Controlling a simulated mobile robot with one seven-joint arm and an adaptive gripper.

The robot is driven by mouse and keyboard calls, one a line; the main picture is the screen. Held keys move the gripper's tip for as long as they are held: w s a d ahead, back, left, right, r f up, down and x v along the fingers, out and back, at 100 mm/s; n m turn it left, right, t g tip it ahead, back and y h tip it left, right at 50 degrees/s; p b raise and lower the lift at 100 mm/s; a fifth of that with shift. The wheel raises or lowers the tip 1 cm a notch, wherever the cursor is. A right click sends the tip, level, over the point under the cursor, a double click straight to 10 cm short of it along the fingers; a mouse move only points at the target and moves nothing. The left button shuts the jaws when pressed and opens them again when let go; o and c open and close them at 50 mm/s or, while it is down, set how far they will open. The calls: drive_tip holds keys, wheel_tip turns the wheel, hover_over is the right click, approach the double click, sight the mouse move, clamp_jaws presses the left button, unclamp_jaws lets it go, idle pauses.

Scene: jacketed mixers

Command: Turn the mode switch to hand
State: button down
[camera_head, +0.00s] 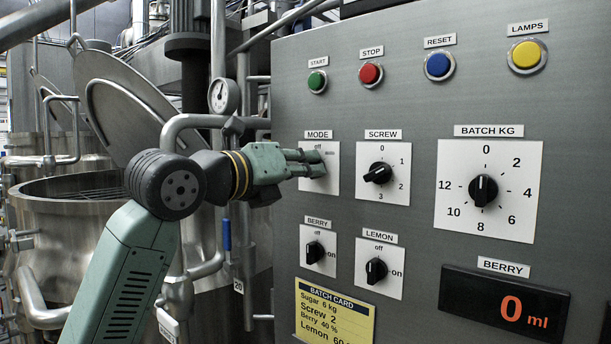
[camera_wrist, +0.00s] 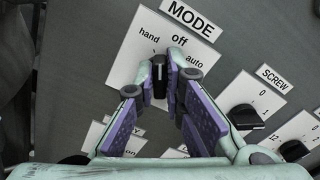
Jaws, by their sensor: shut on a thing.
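The mode switch is a black knob (camera_wrist: 158,74) on a white plate marked hand, off and auto. In the wrist view the plate looks tilted and the knob stands roughly upright, its upper end toward the hand mark, left of off. My gripper (camera_wrist: 160,88) is shut on the knob, one finger on each side. In the head view my gripper (camera_head: 318,163) reaches from the left to the mode plate (camera_head: 307,187). There the fingers hide the knob and part of the markings.
The screw knob (camera_head: 377,173) is close to the right of my gripper, with the berry switch (camera_head: 315,252) and lemon switch (camera_head: 376,271) below. Start (camera_head: 317,81) and stop (camera_head: 370,74) buttons sit above. Steel vessels and pipes stand left of the panel.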

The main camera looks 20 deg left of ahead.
drive_tip(key=shift+n+b, duration=0.65)
drive_tip(key=shift+n, duration=0.85)
drive_tip(key=c, duration=1.7)
unclamp_jaws()
drive_tip(key=shift+s+a, duration=0.1)
drive_tip(key=v, duration=1.1)
drive_tip(key=shift+s+a, duration=0.1)
drive_tip(key=shift+s, duration=0.3)
